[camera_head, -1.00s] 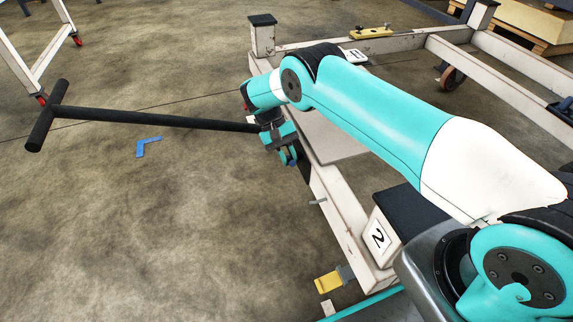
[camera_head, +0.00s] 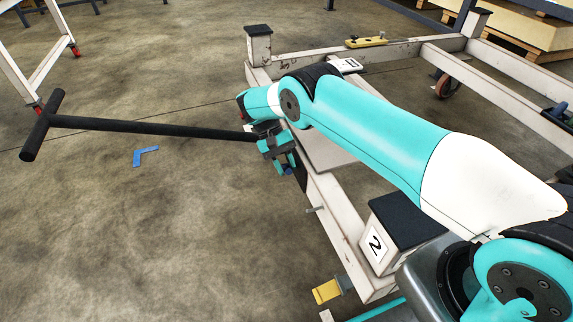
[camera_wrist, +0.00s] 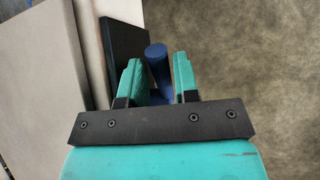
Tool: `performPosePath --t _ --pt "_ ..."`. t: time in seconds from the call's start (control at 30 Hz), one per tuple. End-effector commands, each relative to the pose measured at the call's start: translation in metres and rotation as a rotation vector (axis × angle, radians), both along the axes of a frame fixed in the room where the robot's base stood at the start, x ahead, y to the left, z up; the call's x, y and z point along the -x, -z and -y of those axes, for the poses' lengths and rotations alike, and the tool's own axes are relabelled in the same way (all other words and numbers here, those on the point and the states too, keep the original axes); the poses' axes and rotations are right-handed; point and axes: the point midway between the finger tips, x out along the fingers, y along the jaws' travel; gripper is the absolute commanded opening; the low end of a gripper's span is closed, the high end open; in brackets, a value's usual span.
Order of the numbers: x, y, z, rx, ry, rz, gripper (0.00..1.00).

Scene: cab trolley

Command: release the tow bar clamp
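The black tow bar (camera_head: 150,127) has a T-shaped handle and reaches out to the left from the white trolley frame (camera_head: 335,225). My gripper (camera_head: 282,166) is at the bar's trolley end, beside the frame, and partly covers the joint there. In the wrist view, a blue round-ended lever (camera_wrist: 157,62), which looks like the clamp's handle, stands between the two teal fingertips of my gripper (camera_wrist: 158,75). The fingers are apart with a narrow gap on each side of the lever. The lever's lower part and the rest of the clamp are hidden.
A block marked 2 (camera_head: 376,246) with a dark top sits at the near corner of the frame. A yellow piece (camera_head: 327,290) sticks out below it. A blue L-shaped floor mark (camera_head: 145,156) lies under the bar.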

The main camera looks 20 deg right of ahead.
Motion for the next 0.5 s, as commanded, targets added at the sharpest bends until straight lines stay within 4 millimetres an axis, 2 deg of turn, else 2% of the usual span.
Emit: performPosePath --t 0.17,0.5 --pt "-0.001 -0.017 0.000 -0.001 0.000 0.003 0.28" --pt "0.000 -0.097 0.002 0.000 0.003 0.002 0.28"
